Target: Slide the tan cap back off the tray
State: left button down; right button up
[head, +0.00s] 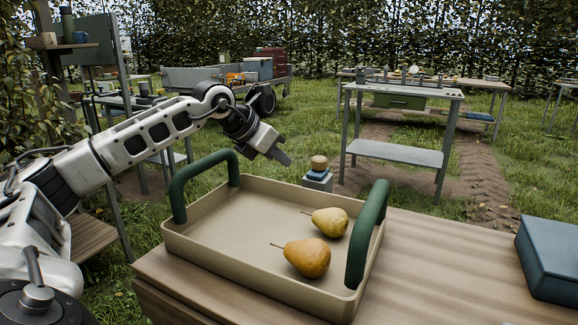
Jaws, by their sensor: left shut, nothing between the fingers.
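A tan tray (215,255) with two green handles sits on the wooden table. Two pears lie in its right half: a yellow-green pear (330,222) and a more orange pear (308,258). Just beyond the tray's far wall is a small round tan top (319,162) with a dark band, on a grey-blue block (317,181); this is the only cap-like tan thing I see, and what the block's base rests on is hidden. No cap shows inside the tray. My left gripper (285,157) is shut and empty, above the tray's far side, left of the tan top. My right gripper is out of view.
The wooden table (430,265) is bare right of the tray, up to a blue-grey box (550,258) at the right edge. A green handle (368,235) stands up at the tray's right end, another (200,180) at its left. A metal workbench (402,150) stands on the grass behind.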

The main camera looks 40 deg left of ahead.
pick_arm(q)
jog(key=d+v, duration=0.1)
jog(key=v, duration=0.5)
jog(key=shift+s+a+r, duration=0.25)
jog(key=shift+a+r, duration=0.05)
jog(key=shift+a, duration=0.15)
